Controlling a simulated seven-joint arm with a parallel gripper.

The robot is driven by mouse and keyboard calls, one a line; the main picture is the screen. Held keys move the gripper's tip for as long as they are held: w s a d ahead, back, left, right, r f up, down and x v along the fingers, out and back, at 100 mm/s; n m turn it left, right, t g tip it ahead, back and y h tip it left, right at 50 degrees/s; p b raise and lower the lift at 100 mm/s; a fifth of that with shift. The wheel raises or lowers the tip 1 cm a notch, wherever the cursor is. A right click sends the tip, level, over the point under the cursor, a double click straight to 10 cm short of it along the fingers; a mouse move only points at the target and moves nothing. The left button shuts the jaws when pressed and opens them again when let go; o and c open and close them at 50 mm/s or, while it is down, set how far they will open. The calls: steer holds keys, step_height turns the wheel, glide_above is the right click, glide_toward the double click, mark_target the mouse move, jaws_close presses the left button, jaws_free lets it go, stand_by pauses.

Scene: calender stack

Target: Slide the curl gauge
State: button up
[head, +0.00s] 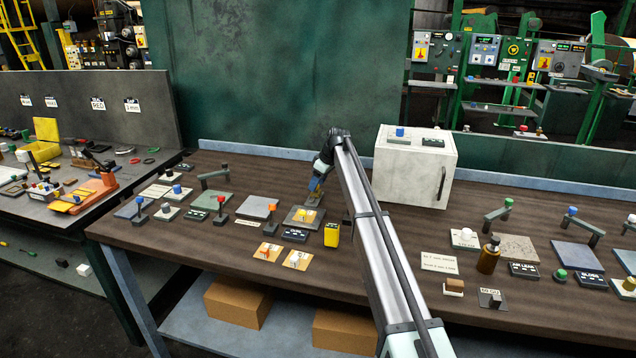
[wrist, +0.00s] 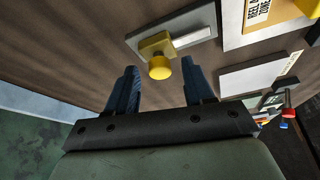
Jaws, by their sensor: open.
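In the wrist view, a grey plate (wrist: 206,27) with a pale slot carries a yellow block with a round yellow knob (wrist: 159,68); this looks like the curl gauge's slider. My gripper (wrist: 159,62) is open, with its two dark blue fingers to either side of the knob. The frames do not show them touching it.
A white cabinet (head: 414,165) stands to the right of my arm. A pale plate (wrist: 255,77) lies beside the slider plate.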

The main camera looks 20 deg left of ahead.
steer(key=shift+c, duration=0.3)
jaws_close()
stand_by(0.3)
